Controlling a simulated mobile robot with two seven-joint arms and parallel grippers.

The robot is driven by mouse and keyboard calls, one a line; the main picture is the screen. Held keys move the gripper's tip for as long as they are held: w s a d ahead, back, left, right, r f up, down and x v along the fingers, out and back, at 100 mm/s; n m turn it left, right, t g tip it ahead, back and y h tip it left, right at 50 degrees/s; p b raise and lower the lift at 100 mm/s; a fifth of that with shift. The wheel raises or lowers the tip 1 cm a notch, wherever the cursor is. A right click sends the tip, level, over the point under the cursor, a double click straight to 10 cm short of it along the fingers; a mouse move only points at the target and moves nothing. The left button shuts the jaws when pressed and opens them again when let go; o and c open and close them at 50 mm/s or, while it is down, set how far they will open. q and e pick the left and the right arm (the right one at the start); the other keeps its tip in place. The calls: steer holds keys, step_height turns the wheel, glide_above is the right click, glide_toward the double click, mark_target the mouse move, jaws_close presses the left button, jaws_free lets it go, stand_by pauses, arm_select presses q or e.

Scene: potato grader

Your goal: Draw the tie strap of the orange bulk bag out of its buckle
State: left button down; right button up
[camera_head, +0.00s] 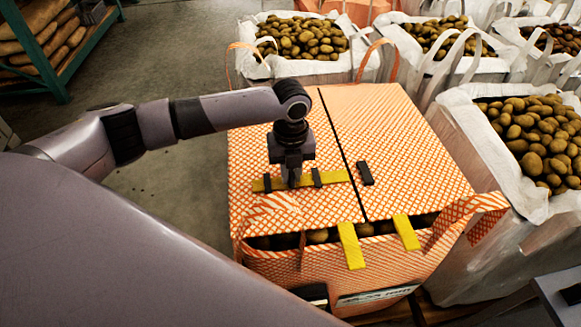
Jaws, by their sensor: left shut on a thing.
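The orange-and-white checked bulk bag (410,150) stands in the middle, its top flaps closed over potatoes that show along the front gap. A yellow tie strap (336,177) lies flat across the left flap, running left to right. Black buckle pieces sit on it, one left of my gripper (267,183) and one right of it (317,178). Another black buckle (365,173) lies on the right flap, apart from the strap's right end. My left gripper (291,181) points down and is shut on the strap between the two black pieces; its fingertips are partly hidden. My right gripper is out of view.
Two more yellow straps hang over the bag's front edge, one left (351,246) and one right (406,232). White bulk bags of potatoes stand behind (297,67) and close at the right (470,105). A green rack (55,75) with sacks stands far left. Floor is clear left of the bag.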

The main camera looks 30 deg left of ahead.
arm_select(q)
steer(key=shift+s+a+f, duration=0.1)
steer(key=shift+a, duration=0.15)
steer(key=c, duration=1.1)
jaws_free()
steer(key=shift+r, duration=0.25)
step_height(320, 180, up, 7)
steer(key=shift+f, duration=0.15)
steer(key=shift+s, duration=0.15)
